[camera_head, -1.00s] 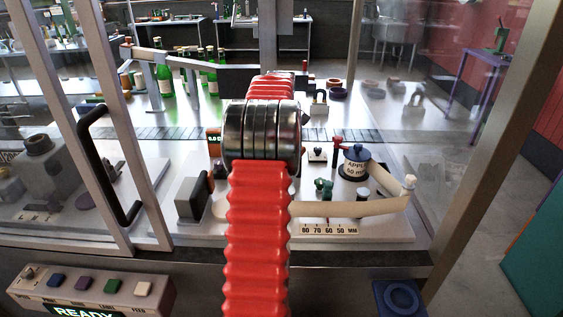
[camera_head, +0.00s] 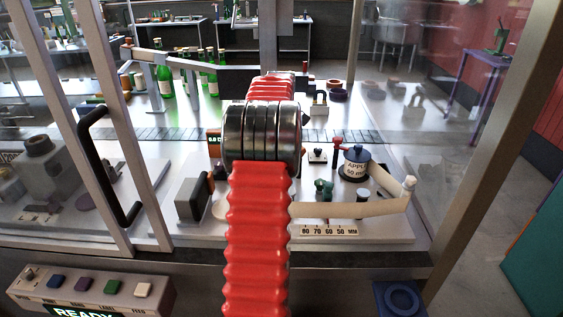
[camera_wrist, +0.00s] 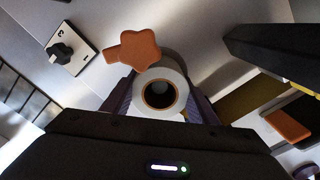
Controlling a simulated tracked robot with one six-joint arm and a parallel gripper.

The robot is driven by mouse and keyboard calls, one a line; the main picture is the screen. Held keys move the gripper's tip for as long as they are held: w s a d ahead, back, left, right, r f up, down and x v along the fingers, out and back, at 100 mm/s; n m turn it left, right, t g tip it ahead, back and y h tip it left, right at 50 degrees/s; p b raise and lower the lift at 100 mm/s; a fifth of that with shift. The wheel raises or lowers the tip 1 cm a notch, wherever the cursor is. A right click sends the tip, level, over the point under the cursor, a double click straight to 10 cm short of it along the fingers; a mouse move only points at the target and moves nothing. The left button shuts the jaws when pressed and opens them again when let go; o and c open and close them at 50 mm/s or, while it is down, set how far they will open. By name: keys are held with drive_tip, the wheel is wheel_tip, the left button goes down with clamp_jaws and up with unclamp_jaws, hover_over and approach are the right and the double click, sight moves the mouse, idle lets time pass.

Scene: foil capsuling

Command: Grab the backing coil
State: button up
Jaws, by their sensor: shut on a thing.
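In the wrist view a small white roll with a dark, brown-edged core, which I take to be the backing coil (camera_wrist: 141,97), sits between the purple fingers of my gripper (camera_wrist: 161,93). The gripper is shut on it, with one finger at each side. In the head view my red ribbed arm and its metal joint hide the gripper. A pale rounded edge shows just left of my arm there, but I cannot tell whether it is the coil.
An orange star knob (camera_wrist: 138,50) is close beside the roll. A black dial (camera_wrist: 62,52) is further left. A label spool (camera_head: 355,163) with a pale strip stands right of my arm. Cabinet frame posts (camera_head: 135,130) and green bottles (camera_head: 209,80) are around and behind.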

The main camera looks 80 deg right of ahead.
wheel_tip(320, 180, up, 18)
idle(0.6)
drive_tip(key=shift+s, duration=0.1)
idle(0.5)
